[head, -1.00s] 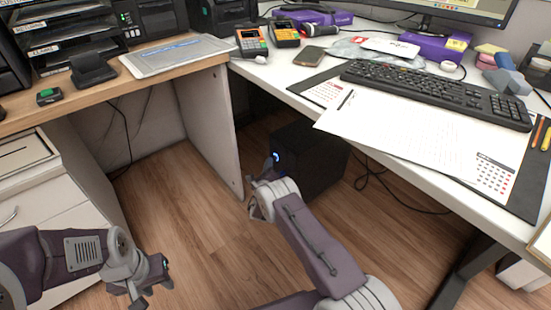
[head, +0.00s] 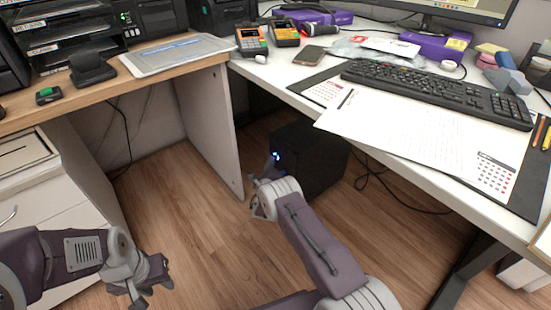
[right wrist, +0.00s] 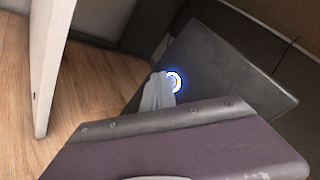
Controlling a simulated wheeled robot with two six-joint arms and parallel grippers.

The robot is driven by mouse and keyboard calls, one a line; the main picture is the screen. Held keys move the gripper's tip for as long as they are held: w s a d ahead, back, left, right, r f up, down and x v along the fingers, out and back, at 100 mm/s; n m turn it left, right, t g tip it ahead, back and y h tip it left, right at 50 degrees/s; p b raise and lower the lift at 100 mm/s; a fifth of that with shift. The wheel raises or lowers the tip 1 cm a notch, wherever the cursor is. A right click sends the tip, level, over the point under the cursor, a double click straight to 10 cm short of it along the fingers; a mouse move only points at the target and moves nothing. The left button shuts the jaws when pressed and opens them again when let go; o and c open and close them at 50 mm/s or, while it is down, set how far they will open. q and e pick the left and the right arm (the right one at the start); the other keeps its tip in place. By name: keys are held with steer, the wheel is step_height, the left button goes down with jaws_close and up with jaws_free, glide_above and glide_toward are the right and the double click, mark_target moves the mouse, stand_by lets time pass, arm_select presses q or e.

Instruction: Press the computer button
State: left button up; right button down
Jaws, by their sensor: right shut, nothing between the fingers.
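The black computer tower (head: 318,165) stands on the floor under the white desk. Its round button (head: 277,156) glows blue-white on the front face. In the right wrist view the glowing button (right wrist: 176,82) shows as a bright ring, its left part hidden behind my fingers. My right gripper (head: 262,185) is shut and empty, in front of the tower. In the right wrist view its tips (right wrist: 160,80) overlap the button's left edge; I cannot tell whether they touch it. My left gripper (head: 152,288) hangs low at the left, away from the tower; its jaw opening is unclear.
A white desk side panel (head: 208,130) stands left of the tower. The white desktop (head: 420,170) above carries a keyboard (head: 435,92) and papers. A loose black cable (head: 385,195) lies on the floor right of the tower. Wooden floor (head: 195,215) between my arms is clear.

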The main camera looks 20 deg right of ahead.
steer(key=shift+w+d+r, duration=0.15)
steer(key=shift+d, duration=0.4)
stand_by(0.9)
steer(key=shift+a, duration=0.15)
steer(key=shift+s+a, duration=0.25)
steer(key=shift+a, duration=0.4)
steer(key=shift+s+a+p, duration=0.1)
steer(key=shift+s+a, duration=0.2)
steer(key=shift+a, duration=0.5)
steer(key=shift+s+a+p, duration=0.15)
steer(key=shift+s+a, duration=0.15)
steer(key=shift+a, duration=0.55)
steer(key=shift+s+a+p, duration=0.1)
steer(key=shift+s+a, duration=0.2)
steer(key=shift+a, duration=0.5)
